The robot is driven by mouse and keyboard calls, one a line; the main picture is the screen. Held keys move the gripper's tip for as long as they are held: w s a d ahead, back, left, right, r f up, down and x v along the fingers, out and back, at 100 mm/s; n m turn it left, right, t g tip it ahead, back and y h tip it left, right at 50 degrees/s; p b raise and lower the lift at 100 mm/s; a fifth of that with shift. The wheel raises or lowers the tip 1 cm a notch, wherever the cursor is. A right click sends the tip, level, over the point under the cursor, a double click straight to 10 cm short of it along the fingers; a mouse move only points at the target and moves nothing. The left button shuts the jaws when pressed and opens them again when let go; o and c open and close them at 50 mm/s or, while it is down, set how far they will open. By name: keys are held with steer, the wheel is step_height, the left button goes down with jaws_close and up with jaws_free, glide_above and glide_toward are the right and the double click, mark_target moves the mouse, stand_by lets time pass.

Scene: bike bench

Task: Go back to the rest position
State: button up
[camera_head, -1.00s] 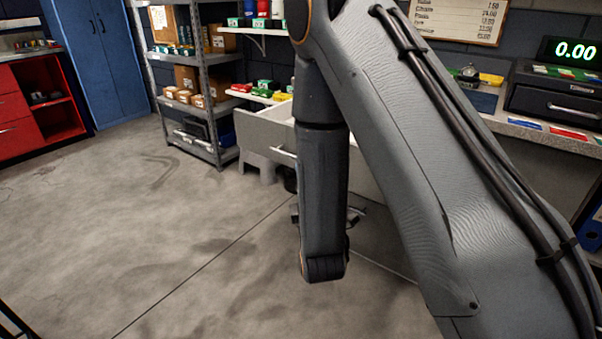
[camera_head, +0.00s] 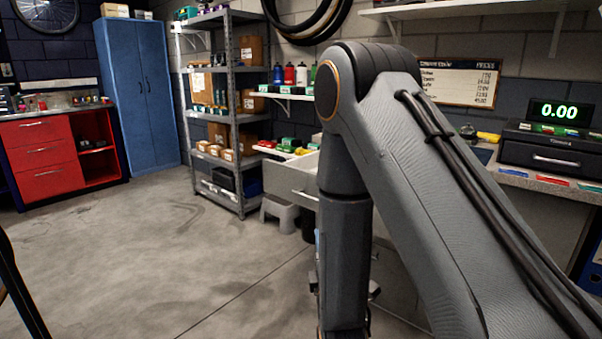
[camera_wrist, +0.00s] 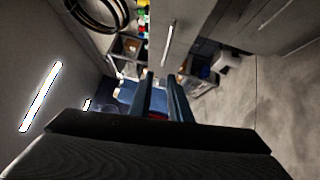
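My arm fills the middle and right of the head view, with its elbow raised and its forearm hanging straight down. My gripper is mostly hidden behind the forearm in the head view. In the wrist view my gripper (camera_wrist: 163,92) shows as two dark fingers with a gap between them. Only background, with some blue and red, shows in the gap. It holds nothing that I can see.
A metal shelf (camera_head: 240,120), a blue cabinet (camera_head: 143,90) and a red drawer unit (camera_head: 42,165) line the back. The floor (camera_head: 130,265) at left is clear.

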steer(key=s+d+m+g+p, duration=0.2)
steer(key=d+m+g+p, duration=0.35)
steer(key=m+g, duration=0.3)
steer(key=s+d+r+m+g+p, duration=0.1)
steer(key=s+d+r+m+g, duration=0.2)
steer(key=s, duration=0.6)
steer(key=s+d+r+m+g+h+p, duration=0.1)
steer(key=s+d+r+m+g+p, duration=0.1)
steer(key=s, duration=0.7)
steer(key=s+d+r+m+g+p, duration=0.2)
steer(key=s+m+g, duration=0.4)
steer(key=s, duration=0.3)
step_height(320, 180, up, 2)
steer(key=shift+s+d+r+m+h, duration=0.25)
steer(key=shift+d+m, duration=0.3)
steer(key=shift+d, duration=0.3)
